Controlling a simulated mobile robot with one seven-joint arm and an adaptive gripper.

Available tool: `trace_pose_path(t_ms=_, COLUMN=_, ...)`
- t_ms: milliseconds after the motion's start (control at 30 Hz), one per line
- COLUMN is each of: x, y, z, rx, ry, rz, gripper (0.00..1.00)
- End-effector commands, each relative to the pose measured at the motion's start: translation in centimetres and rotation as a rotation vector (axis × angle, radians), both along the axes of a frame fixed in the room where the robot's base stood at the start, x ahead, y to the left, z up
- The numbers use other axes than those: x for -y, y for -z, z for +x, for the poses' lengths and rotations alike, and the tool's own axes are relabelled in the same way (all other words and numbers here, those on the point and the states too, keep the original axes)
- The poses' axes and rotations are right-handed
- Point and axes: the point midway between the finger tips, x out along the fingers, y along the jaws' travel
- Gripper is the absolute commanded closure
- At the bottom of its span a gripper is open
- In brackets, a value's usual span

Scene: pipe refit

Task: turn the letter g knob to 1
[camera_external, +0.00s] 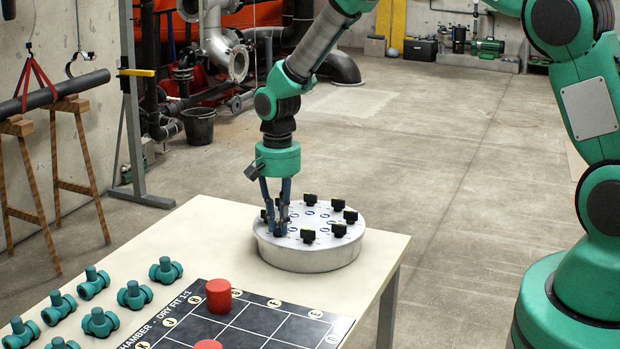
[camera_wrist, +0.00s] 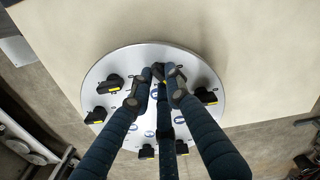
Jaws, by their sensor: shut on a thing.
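A round silver dial plate (camera_external: 310,262) sits on the table, with several black knobs around its top and small blue-marked labels inside the ring. In the wrist view the same plate (camera_wrist: 97,75) fills the middle. My gripper (camera_external: 278,226) points down at the plate's left side, its dark blue fingers closed around one black knob. In the wrist view my gripper (camera_wrist: 160,92) has its fingertips together at the plate's upper edge, largely hiding that knob. I cannot read the letters, so I cannot tell which knob is g or its setting.
Other knobs stand close by, such as a front knob (camera_external: 308,236) and a right knob (camera_external: 350,216). A black grid board (camera_external: 260,320) with red cylinders (camera_external: 218,296) lies in front. Several teal pipe fittings (camera_external: 135,294) stand at left. The table (camera_external: 190,235) is bare left of the plate.

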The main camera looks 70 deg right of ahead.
Motion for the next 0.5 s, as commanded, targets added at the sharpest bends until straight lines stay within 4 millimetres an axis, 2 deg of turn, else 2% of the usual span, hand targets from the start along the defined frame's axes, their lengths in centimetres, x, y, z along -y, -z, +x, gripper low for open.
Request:
trace_pose_path(t_ms=200, x=0.01, y=-0.09, z=0.08, rx=0.001, ry=-0.001, rz=0.0, gripper=1.0)
trace_pose_path(t_ms=233, x=0.01, y=-0.09, z=0.08, rx=0.001, ry=-0.001, rz=0.0, gripper=0.82)
trace_pose_path(t_ms=300, x=0.02, y=-0.09, z=0.08, rx=0.001, ry=-0.001, rz=0.0, gripper=0.68)
trace_pose_path(t_ms=333, x=0.01, y=-0.08, z=0.08, rx=0.001, ry=-0.001, rz=0.0, gripper=0.65)
trace_pose_path(t_ms=500, x=0.01, y=-0.05, z=0.05, rx=0.001, ry=-0.001, rz=0.0, gripper=0.65)
